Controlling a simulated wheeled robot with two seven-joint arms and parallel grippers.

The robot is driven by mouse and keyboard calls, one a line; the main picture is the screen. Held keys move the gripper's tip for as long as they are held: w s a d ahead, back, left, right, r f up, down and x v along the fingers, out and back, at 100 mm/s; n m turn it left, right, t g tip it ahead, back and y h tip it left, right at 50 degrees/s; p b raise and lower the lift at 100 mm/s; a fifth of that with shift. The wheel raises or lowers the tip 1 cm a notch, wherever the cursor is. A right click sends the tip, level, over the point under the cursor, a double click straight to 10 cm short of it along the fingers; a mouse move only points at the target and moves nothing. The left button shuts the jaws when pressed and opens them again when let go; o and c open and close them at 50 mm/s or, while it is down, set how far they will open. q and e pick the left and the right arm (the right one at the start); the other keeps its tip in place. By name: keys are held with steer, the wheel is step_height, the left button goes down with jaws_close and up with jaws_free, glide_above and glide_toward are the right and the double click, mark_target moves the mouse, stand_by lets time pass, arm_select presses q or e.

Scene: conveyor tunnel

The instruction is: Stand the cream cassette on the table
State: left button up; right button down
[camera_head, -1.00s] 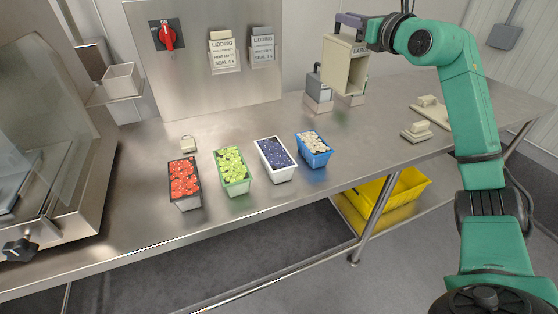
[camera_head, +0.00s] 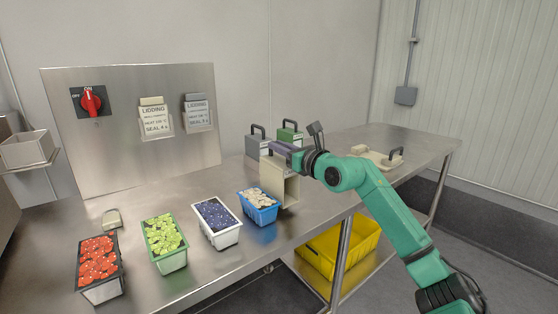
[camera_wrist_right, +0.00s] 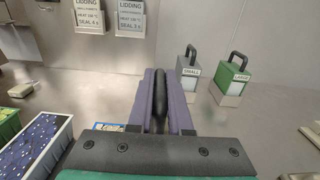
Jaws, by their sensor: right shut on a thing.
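The cream cassette (camera_head: 270,180) is an upright, open-sided box beside the blue punnet, near the front of the steel table (camera_head: 215,260). My right gripper (camera_head: 285,149) is at its top, shut on its handle. In the right wrist view the purple fingers (camera_wrist_right: 161,105) close on a dark handle, and the cassette body is hidden below. The cassette's base is at or just above the tabletop; I cannot tell whether it touches. My left gripper is not in view.
Punnets of red (camera_head: 98,262), green (camera_head: 165,240), blue (camera_head: 215,222) and pale (camera_head: 259,205) fruit line the front. Grey SMALL (camera_wrist_right: 188,72) and green LARGE (camera_wrist_right: 232,80) cassettes stand behind. A cream piece (camera_head: 372,157) lies right. A yellow bin (camera_head: 340,246) is below.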

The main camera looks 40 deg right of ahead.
steer(key=shift+f, duration=0.9)
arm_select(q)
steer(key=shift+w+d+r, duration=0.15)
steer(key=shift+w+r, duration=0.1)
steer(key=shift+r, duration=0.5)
arm_select(e)
steer(key=shift+f, duration=0.2)
steer(key=c, duration=0.8)
jaws_free()
steer(key=shift+c, duration=0.2)
steer(key=shift+r, duration=0.15)
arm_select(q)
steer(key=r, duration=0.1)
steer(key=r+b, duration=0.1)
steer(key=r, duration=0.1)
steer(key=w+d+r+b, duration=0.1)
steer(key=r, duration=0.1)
arm_select(e)
steer(key=s, duration=1.2)
steer(key=shift+a, duration=0.1)
